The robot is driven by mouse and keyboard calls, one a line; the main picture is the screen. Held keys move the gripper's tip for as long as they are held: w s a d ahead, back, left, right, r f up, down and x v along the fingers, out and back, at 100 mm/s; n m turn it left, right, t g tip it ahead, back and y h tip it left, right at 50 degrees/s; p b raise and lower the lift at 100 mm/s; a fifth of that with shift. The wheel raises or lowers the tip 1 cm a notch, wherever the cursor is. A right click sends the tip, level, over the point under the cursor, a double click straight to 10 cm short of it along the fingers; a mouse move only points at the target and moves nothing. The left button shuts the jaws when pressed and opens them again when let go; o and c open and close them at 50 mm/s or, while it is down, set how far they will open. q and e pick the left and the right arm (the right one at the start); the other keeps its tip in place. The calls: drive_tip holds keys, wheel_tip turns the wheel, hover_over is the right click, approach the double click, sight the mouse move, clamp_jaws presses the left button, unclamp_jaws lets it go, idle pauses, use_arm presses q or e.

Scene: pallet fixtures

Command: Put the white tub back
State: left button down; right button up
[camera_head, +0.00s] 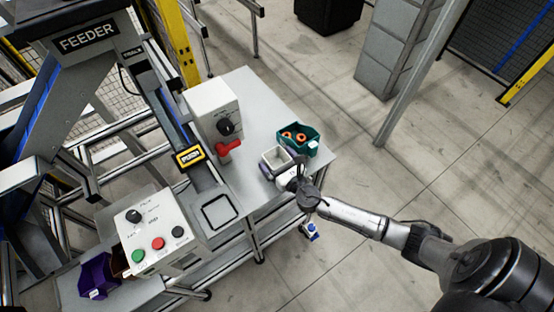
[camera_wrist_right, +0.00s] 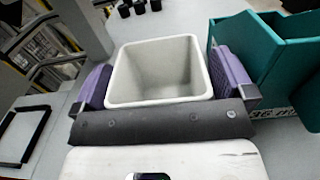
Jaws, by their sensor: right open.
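The white tub (camera_head: 275,157) stands upright and empty on the grey table, left of a green bin. It also shows in the right wrist view (camera_wrist_right: 158,75), with its open top towards the camera. My right gripper (camera_head: 283,168) is at the tub, with one purple finger pad on each side of it. The jaws are open around the tub. Whether either pad touches it, I cannot tell. A black square outline (camera_head: 219,211) on the table is empty; it also shows in the wrist view (camera_wrist_right: 22,134). My left gripper is not in view.
The green bin (camera_head: 312,142) holds orange rings and is close beside the right finger. A grey box with a black knob and red handle (camera_head: 212,112) stands behind left. A button box (camera_head: 155,230) is at front left. Table between tub and outline is clear.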

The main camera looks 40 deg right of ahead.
drive_tip(key=shift+r, duration=0.1)
drive_tip(key=shift+s, duration=0.15)
drive_tip(key=s+m+g+h, duration=0.4)
drive_tip(key=s+m, duration=1)
drive_tip(key=s, duration=0.2)
drive_tip(key=s+a+f+m+g+y, duration=0.1)
drive_tip(key=s+a+m+g+y, duration=0.2)
drive_tip(key=m, duration=0.6)
drive_tip(key=s+a+f+m+g+y, duration=0.1)
drive_tip(key=s+a+m+g+y, duration=0.2)
drive_tip(key=s+a+m+g, duration=0.4)
drive_tip(key=s+m, duration=0.2)
drive_tip(key=s, duration=0.1)
drive_tip(key=shift+s+a+f+m, duration=0.15)
drive_tip(key=shift+s+a+m, duration=0.05)
drive_tip(key=shift+m, duration=0.1)
